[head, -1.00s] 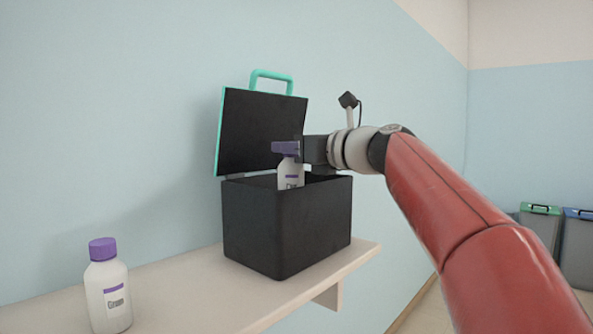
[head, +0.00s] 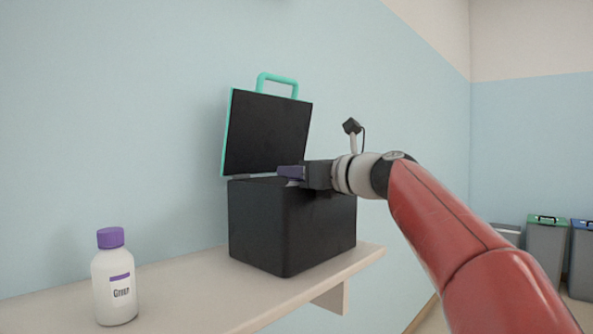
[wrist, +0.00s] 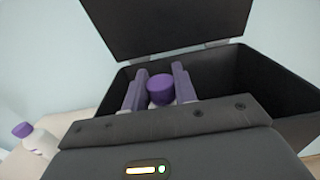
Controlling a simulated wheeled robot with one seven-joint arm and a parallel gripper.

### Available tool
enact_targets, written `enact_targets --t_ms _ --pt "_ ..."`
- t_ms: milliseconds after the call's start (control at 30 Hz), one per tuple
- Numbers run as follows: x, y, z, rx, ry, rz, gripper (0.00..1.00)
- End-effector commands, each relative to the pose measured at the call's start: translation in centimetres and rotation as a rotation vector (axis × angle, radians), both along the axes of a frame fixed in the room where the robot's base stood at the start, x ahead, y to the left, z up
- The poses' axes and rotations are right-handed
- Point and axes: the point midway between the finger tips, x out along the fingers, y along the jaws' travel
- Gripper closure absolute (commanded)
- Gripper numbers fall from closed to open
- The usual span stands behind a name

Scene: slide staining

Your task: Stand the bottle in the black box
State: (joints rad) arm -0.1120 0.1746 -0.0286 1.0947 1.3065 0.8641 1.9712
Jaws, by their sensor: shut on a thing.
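The black box (head: 290,230) stands on the shelf with its lid (head: 267,135) raised at the back; its open inside shows in the wrist view (wrist: 245,75). My gripper (head: 289,173) is at the box's opening, its fingers at about rim height. In the wrist view its two fingers (wrist: 157,80) are shut on a white bottle with a purple cap (wrist: 160,89). The bottle is upright, and its body is down inside the box. The box wall and my gripper hide its base, so I cannot tell whether it touches the floor.
Another white bottle with a purple cap (head: 115,280) stands on the shelf (head: 195,295) left of the box. The wall (head: 100,120) is close behind. Bins (head: 546,250) stand far right. Box space right of the held bottle looks empty.

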Motion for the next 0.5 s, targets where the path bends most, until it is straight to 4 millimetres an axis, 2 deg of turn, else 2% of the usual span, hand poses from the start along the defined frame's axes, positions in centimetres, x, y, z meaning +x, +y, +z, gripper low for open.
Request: enact_targets --t_ms 167,200,367,500 --pt "0.0 0.02 -0.35 0.001 0.0 0.0 1.0" --pt "0.02 0.03 -0.38 0.001 0.001 0.0 0.71" --pt "0.02 0.03 -0.36 0.001 0.001 0.0 0.51" --pt "0.02 0.03 -0.34 0.001 0.0 0.0 0.51"
